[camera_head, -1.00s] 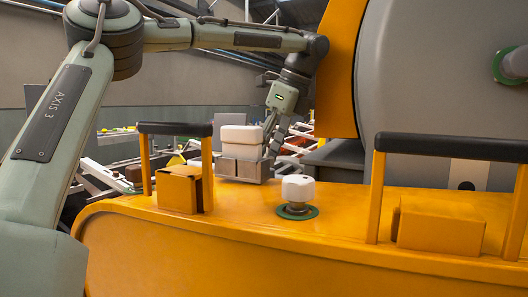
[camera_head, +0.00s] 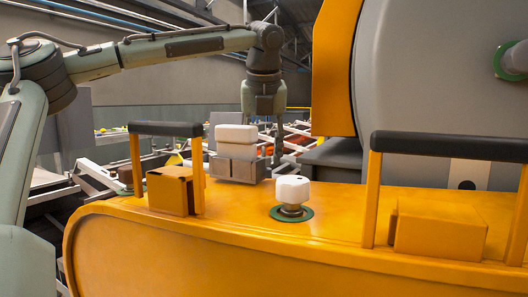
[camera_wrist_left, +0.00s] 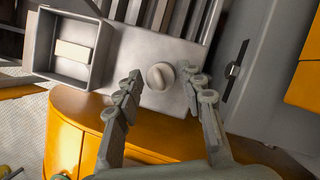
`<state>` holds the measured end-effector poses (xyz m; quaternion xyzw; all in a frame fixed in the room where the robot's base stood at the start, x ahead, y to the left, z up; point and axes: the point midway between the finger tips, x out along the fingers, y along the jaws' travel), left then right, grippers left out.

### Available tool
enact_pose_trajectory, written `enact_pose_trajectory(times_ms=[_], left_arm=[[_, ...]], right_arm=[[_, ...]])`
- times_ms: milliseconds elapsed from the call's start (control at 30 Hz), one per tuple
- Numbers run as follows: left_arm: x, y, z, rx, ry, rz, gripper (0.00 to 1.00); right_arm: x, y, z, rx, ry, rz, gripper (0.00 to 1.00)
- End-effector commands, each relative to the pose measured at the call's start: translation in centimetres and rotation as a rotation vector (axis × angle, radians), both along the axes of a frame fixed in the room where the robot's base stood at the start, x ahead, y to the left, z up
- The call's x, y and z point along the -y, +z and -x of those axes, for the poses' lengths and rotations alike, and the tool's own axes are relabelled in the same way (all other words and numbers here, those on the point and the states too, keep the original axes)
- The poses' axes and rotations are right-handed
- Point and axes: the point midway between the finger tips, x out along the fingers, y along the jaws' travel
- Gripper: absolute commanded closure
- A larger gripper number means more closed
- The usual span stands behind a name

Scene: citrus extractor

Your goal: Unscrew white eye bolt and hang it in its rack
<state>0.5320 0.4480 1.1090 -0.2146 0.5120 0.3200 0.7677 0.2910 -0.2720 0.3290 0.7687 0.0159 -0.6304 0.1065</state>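In the left wrist view a pale round knob-like piece with a ridge across its top (camera_wrist_left: 160,76) stands on a grey metal plate. It may be the white eye bolt seen from above; I cannot tell for sure. My left gripper (camera_wrist_left: 163,88) is open, its two fingertips apart on either side of this piece, with no clear contact. No rack is clearly recognisable. My right gripper is not in view.
The stacked white block (camera_head: 235,138) sits on a grey metal box (camera_head: 238,168). A white knob (camera_head: 293,189) stands in a green ring on the orange top. Black-topped handles (camera_head: 166,129) and a large grey drum (camera_head: 430,90) flank it. An open grey box (camera_wrist_left: 75,75) lies beside the plate.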

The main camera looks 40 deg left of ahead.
Motion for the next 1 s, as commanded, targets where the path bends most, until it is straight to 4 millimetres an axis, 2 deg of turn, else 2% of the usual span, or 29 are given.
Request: enact_pose_trajectory(times_ms=[100,333,500,567,700,1000], left_arm=[[0.02,-0.03,-0.01,0.000,0.001,0.000,0.61],[0.02,-0.04,-0.01,-0.001,0.003,0.000,0.88],[0.09,0.00,-0.09,-0.004,0.066,-0.005,0.88],[0.13,-0.02,-0.17,-0.004,0.159,-0.008,0.88],[0.22,-0.01,-0.35,-0.005,0.456,-0.009,0.88],[0.15,0.78,-0.25,0.000,0.431,0.000,0.88]], right_arm=[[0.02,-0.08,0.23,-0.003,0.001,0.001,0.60],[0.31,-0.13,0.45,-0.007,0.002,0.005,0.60],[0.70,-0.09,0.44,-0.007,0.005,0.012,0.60],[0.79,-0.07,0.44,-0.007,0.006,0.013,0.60],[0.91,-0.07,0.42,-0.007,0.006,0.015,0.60],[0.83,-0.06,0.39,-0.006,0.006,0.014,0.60]])
